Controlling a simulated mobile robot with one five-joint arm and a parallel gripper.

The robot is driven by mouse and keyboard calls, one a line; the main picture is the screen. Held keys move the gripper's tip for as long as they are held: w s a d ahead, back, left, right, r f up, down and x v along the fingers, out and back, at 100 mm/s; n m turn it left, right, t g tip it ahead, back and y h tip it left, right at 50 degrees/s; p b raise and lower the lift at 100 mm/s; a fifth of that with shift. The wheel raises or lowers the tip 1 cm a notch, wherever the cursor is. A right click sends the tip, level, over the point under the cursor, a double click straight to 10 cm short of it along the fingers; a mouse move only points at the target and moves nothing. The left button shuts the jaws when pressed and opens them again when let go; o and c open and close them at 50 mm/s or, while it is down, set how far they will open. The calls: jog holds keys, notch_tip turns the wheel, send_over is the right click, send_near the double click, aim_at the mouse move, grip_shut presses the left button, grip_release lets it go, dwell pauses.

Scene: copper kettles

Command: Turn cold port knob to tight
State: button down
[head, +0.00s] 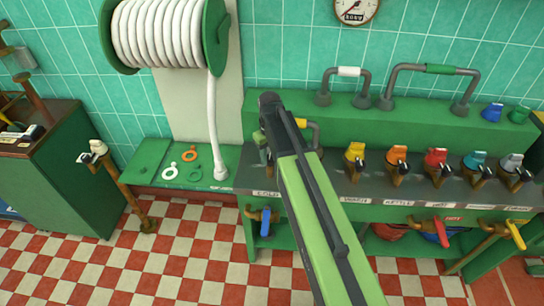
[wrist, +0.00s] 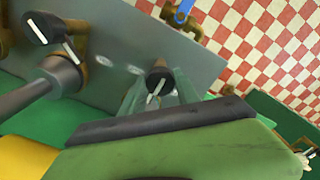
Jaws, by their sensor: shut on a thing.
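The cold port knob (wrist: 160,76) is black with a white pointer line. It sits on the grey panel, and its line is tilted in the wrist view. My gripper (wrist: 159,92) is shut on it, with one green jaw on each side. In the head view my gripper (head: 264,150) is at the left end of the panel, above the "COLD" label (head: 266,193). My arm and jaws hide most of the knob there. Small marks on the panel beside the knob are too blurred to read in the wrist view.
Another black knob (wrist: 42,28) and a grey pipe (wrist: 38,88) are close by in the wrist view. Yellow (head: 355,152), orange (head: 397,154) and red (head: 436,158) knobs stand to the right. A blue-handled tap (head: 265,222) is below. A white hose (head: 213,125) hangs left.

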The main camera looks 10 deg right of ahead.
aim_at(269, 157)
jog(key=shift+w+a, duration=0.1)
jog(key=shift+a, duration=0.05)
jog(key=c, duration=0.9)
grip_release()
jog(key=shift+r, duration=0.1)
notch_tip(269, 157, up, 17)
jog(key=p, duration=1.7)
